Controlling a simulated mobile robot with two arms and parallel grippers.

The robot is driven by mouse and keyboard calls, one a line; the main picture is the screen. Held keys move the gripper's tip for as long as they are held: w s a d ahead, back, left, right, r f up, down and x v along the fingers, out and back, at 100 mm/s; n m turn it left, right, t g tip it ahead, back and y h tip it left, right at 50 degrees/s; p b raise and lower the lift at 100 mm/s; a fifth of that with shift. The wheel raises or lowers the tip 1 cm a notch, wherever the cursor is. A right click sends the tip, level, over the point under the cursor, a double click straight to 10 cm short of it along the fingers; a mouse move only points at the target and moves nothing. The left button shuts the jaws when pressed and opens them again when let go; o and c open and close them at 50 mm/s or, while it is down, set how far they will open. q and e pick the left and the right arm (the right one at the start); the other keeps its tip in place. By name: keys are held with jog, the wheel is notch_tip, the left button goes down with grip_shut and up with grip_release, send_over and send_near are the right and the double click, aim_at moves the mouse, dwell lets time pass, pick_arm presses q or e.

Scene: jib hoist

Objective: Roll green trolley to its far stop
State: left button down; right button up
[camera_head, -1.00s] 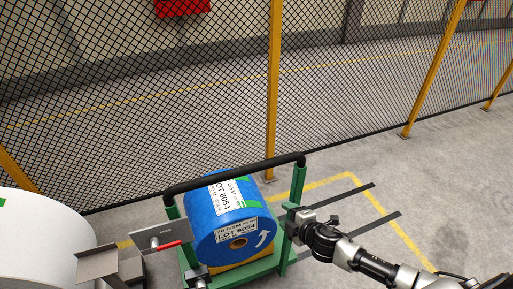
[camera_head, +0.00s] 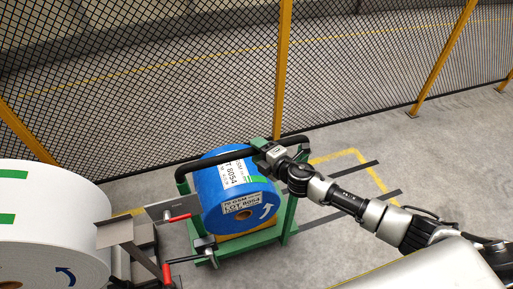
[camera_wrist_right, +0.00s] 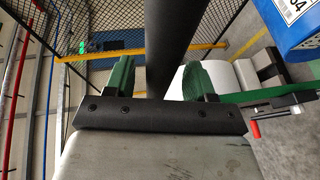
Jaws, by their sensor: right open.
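The green trolley (camera_head: 280,228) stands upright on the floor in the head view, carrying a blue roll (camera_head: 210,190) labelled LOT 8054. A black handle bar (camera_head: 215,155) spans its two posts. My right gripper (camera_head: 268,150) is at the right part of this bar. In the right wrist view its green fingers (camera_wrist_right: 160,80) are apart, with the black bar (camera_wrist_right: 168,45) running between them. Whether they touch the bar is unclear. My right forearm hides part of the trolley's right post. My left gripper is not in view.
A yellow floor outline (camera_head: 340,155) with dark strips (camera_head: 383,198) lies right of the trolley. A mesh fence (camera_head: 190,70) with yellow posts stands behind. A large white roll (camera_head: 50,215) and a metal stand with red handles (camera_head: 160,262) are at the left.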

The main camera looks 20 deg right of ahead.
jog(key=shift+w+a+f, duration=0.1)
jog(key=shift+w+a, duration=0.15)
jog(key=shift+w, duration=0.2)
grip_shut()
jog(key=shift+d, duration=0.1)
